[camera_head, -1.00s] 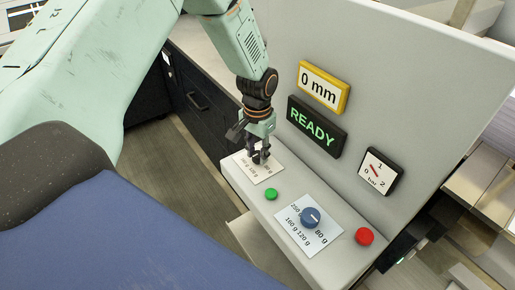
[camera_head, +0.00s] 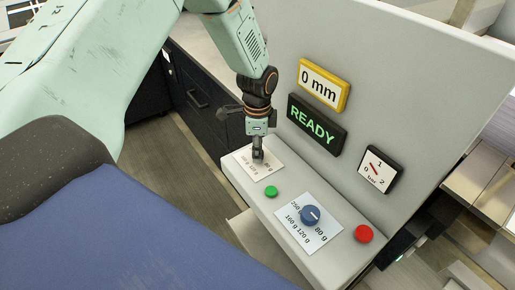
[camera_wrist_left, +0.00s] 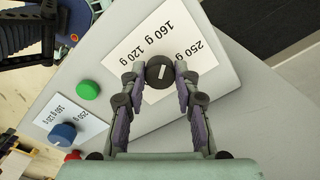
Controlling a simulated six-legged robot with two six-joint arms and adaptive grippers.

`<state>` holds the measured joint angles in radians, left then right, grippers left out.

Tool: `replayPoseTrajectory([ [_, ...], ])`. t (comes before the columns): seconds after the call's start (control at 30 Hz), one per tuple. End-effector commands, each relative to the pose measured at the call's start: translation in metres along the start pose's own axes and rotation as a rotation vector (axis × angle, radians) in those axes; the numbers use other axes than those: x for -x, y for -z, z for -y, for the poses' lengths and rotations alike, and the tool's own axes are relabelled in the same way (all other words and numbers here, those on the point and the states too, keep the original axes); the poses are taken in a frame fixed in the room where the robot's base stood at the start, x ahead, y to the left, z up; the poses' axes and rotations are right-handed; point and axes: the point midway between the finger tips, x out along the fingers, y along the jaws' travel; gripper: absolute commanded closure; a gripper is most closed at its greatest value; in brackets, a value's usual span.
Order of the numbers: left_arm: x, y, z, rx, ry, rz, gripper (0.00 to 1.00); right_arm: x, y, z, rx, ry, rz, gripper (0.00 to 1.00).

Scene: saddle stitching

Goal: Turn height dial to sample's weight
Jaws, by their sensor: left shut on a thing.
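A dark round dial (camera_wrist_left: 155,65) with a white pointer line sits on a white label plate (camera_wrist_left: 125,43) printed 160 g, 120 g and 250 g in the left wrist view. My left gripper (camera_wrist_left: 160,80) is shut on this dial, one finger on each side. In the head view the left gripper (camera_head: 258,155) points down at the plate (camera_head: 268,169) and hides the dial. A blue dial (camera_head: 310,215) stands on another weight-label plate (camera_head: 291,226), its pointer towards 80 g. The sample does not show clearly.
A green button (camera_head: 270,191) lies between the two plates, and a red button (camera_head: 364,234) is at the right. The upright panel carries a yellow display (camera_head: 323,86) reading 0 mm, a READY sign (camera_head: 316,125) and a bar gauge (camera_head: 379,171).

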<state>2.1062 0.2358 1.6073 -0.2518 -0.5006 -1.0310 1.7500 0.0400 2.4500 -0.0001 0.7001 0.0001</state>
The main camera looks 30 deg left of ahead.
Motion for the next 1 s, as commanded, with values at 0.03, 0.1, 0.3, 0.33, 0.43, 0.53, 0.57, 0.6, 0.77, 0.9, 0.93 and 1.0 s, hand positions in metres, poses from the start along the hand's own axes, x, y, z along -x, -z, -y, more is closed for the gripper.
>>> replayPoseTrajectory([
  [0.03, 0.0001, 0.0002, 0.0005, -0.042, 0.001, -0.001, 1.00, -0.0008, 0.0000, 0.0000, 0.000, 0.000, 0.000, 0.60],
  [0.1, 0.0001, 0.0003, 0.0006, -0.108, 0.002, -0.001, 1.00, -0.0014, 0.0000, 0.0000, 0.000, 0.000, 0.000, 0.60],
  [0.3, 0.0002, 0.0004, 0.0009, -0.298, 0.002, -0.001, 1.00, -0.0034, 0.0000, 0.0000, 0.000, 0.000, 0.000, 0.60],
  [0.33, 0.0001, 0.0004, 0.0010, -0.326, 0.002, -0.001, 1.00, -0.0037, 0.0000, 0.0000, 0.000, 0.000, 0.000, 0.60],
  [0.43, 0.0001, 0.0004, 0.0011, -0.421, 0.002, -0.001, 1.00, -0.0048, 0.0000, 0.0000, 0.000, 0.000, 0.000, 0.60],
  [0.53, 0.0001, 0.0005, 0.0012, -0.512, 0.002, -0.001, 1.00, -0.0059, 0.0000, 0.0000, 0.000, 0.000, 0.000, 0.60],
  [0.57, 0.0000, 0.0005, 0.0012, -0.539, 0.002, -0.001, 1.00, -0.0062, 0.0000, 0.0000, 0.000, 0.000, 0.000, 0.60],
  [0.6, 0.0000, 0.0005, 0.0012, -0.573, 0.002, -0.001, 1.00, -0.0066, 0.0000, 0.0000, 0.000, 0.000, 0.000, 0.60],
  [0.77, 0.0000, 0.0006, 0.0013, -0.696, 0.002, -0.001, 1.00, -0.0080, 0.0000, -0.0001, 0.000, 0.000, 0.000, 0.60],
  [0.9, 0.0001, 0.0006, 0.0014, -0.783, 0.002, -0.001, 1.00, -0.0090, 0.0000, -0.0001, 0.000, 0.000, 0.000, 0.60],
  [0.93, 0.0001, 0.0006, 0.0014, -0.798, 0.002, -0.001, 1.00, -0.0092, 0.0000, -0.0001, 0.000, 0.000, 0.000, 0.60],
  [1.0, 0.0001, 0.0006, 0.0014, -0.831, 0.002, -0.001, 1.00, -0.0095, 0.0000, -0.0001, 0.000, 0.000, 0.000, 0.60],
])
